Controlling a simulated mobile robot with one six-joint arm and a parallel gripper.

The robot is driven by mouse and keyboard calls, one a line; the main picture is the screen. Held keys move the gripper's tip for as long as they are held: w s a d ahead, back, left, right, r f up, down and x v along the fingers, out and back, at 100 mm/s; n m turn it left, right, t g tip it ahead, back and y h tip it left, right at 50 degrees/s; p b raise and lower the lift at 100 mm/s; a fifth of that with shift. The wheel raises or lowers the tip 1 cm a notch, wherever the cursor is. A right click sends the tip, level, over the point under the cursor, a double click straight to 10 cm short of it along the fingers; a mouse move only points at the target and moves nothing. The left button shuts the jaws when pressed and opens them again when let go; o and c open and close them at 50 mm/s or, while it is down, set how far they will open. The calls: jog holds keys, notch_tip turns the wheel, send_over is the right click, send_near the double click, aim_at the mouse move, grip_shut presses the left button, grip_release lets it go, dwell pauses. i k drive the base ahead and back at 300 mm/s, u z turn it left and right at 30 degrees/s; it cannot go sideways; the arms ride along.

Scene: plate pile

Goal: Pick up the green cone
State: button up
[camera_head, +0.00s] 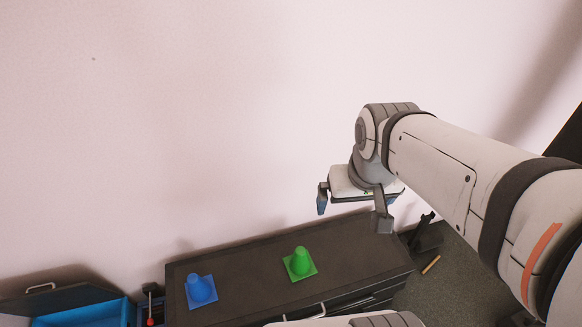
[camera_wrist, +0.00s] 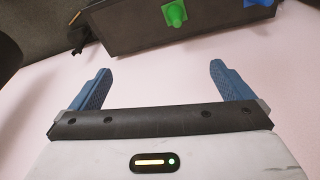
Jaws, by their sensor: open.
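The green cone (camera_head: 300,262) stands upright on its square base on top of a dark cabinet (camera_head: 235,267), right of the cabinet top's middle. A blue cone (camera_head: 200,290) stands on the same cabinet to its left. My gripper (camera_head: 350,210) is open and empty, in the air above and to the right of the green cone, with clear space between. In the wrist view, the green cone (camera_wrist: 174,13) shows at the top edge, beyond the blue fingers of my gripper (camera_wrist: 158,80). The blue cone's base is partly cut off there.
A pale wall (camera_head: 180,130) stands behind the cabinet. A blue open box (camera_head: 85,315) and a red-tipped tool (camera_head: 150,310) are at the lower left. A black object (camera_head: 425,235) and a yellowish stick (camera_head: 431,264) are right of the cabinet. The cabinet top around the green cone is clear.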

aim_at(299, 266)
jog(key=z, duration=0.05)
jog(key=k, duration=0.55)
jog(key=u, duration=2.45)
jog(key=k, duration=0.85)
jog(key=z, duration=1.6)
jog(key=i, duration=1)
jog(key=z, duration=0.05)
